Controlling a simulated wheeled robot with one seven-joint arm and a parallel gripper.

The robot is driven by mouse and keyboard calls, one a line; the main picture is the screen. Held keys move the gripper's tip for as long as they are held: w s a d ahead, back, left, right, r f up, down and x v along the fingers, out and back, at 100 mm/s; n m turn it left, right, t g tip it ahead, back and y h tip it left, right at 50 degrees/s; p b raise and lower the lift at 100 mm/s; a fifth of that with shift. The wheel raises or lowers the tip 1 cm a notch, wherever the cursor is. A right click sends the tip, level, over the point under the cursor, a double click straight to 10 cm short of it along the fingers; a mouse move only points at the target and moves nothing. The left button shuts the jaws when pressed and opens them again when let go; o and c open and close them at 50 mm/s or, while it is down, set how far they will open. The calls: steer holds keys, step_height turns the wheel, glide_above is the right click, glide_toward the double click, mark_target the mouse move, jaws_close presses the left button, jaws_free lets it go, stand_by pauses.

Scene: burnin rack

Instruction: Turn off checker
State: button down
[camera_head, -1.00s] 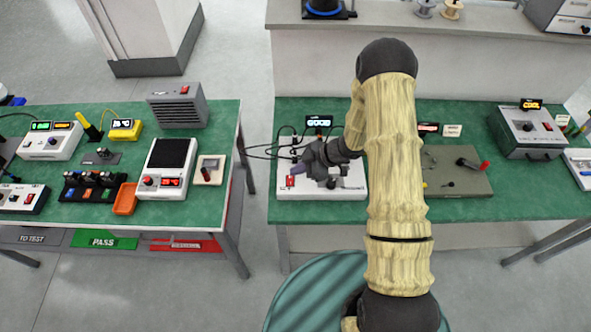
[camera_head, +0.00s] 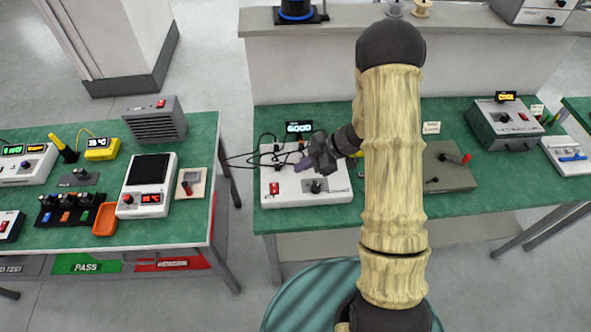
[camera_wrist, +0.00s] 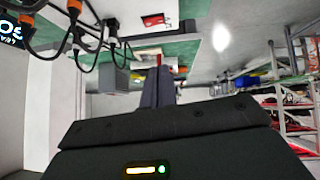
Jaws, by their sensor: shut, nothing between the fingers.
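The checker (camera_head: 290,201) appears to be the white box on the green bench in front of me. It has a red rocker switch (camera_head: 274,188) at its left and a dark knob (camera_head: 317,186) at its front right. Dark cables run to its back. A small lit display (camera_head: 299,127) stands behind it and seems to read GOOD. My gripper (camera_head: 303,166) is shut and empty, above the box's right half and apart from the red switch. In the wrist view its closed fingers (camera_wrist: 158,86) show, with cables at the upper left. The switch's position is too small to tell.
A grey panel box (camera_head: 450,176) with a red-tipped lever sits right of the checker. A grey box with a COOL display (camera_head: 505,128) is farther right. The left bench (camera_head: 192,222) holds several devices. A gap separates the two benches.

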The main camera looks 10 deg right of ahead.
steer(key=b, duration=0.1)
steer(key=w+b, duration=0.1)
steer(key=b, duration=0.1)
steer(key=shift+w+d+r, duration=0.1)
steer(key=shift+w+d, duration=0.05)
steer(key=shift+w, duration=0.1)
steer(key=p, duration=0.1)
glide_above(272, 186)
steer(key=s+d, duration=0.1)
steer(key=d, duration=0.2)
steer(key=f, duration=0.7)
steer(key=shift+a, duration=0.25)
steer(key=shift+w+f+p, duration=0.2)
steer(key=shift+f+p, duration=0.2)
steer(key=shift+f, duration=0.75)
steer(key=shift+w+d+f, duration=0.15)
steer(key=shift+f, duration=0.7)
